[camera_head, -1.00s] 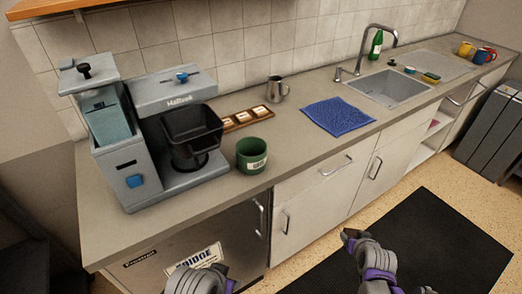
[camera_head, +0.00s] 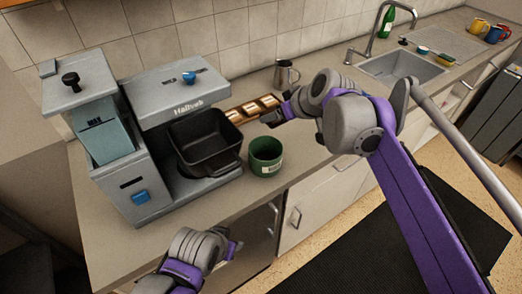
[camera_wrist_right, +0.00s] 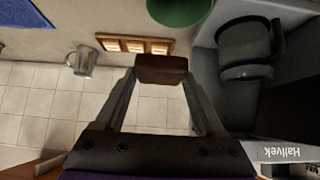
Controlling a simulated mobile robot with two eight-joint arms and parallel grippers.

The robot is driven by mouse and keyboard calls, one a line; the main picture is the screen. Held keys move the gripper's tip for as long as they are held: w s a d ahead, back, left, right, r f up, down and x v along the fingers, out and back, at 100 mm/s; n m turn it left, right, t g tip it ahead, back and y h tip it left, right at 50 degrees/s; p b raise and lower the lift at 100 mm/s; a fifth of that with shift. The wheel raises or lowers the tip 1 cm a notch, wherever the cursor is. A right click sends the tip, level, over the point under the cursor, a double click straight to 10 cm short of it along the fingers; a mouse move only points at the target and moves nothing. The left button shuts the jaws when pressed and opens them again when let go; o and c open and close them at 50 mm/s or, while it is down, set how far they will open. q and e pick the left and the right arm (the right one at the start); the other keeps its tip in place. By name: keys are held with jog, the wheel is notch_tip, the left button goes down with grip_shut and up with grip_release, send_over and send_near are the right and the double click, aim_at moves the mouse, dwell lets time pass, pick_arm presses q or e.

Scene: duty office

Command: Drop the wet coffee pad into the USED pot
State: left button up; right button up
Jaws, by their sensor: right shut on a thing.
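My right gripper (camera_wrist_right: 161,72) is shut on a dark reddish-brown block, which I take for the coffee pad (camera_wrist_right: 161,66), in the right wrist view. In the head view this gripper (camera_head: 273,117) is over the counter, above and behind the green pot (camera_head: 265,158); the pad cannot be made out there. The pot stands upright with a pale label, too small to read. Its rim also shows at the top of the right wrist view (camera_wrist_right: 180,10), apart from the pad in the picture. My left gripper (camera_head: 230,247) is low in front of the counter; its fingers are unclear.
The coffee machine (camera_head: 165,95) with its black basket (camera_head: 205,155) stands left of the pot. A wooden tray (camera_head: 235,118) with pale squares and a metal jug (camera_head: 286,72) are behind. The sink (camera_head: 405,67) is at right. A blue cloth (camera_wrist_right: 28,14) shows in the wrist view.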

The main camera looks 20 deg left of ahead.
jog(key=shift+s+a+r, duration=0.15)
jog(key=shift+a+r, duration=0.05)
jog(key=shift+r, duration=0.05)
jog(key=shift+f, duration=0.1)
notch_tip(320, 180, down, 6)
jog(key=b, duration=0.4)
jog(key=shift+d+r+b, duration=0.1)
jog(key=shift+r+b, duration=0.1)
jog(key=shift+b, duration=0.1)
jog(key=o, duration=1.3)
jog(key=v, duration=1.1)
jog(key=shift+p, duration=0.35)
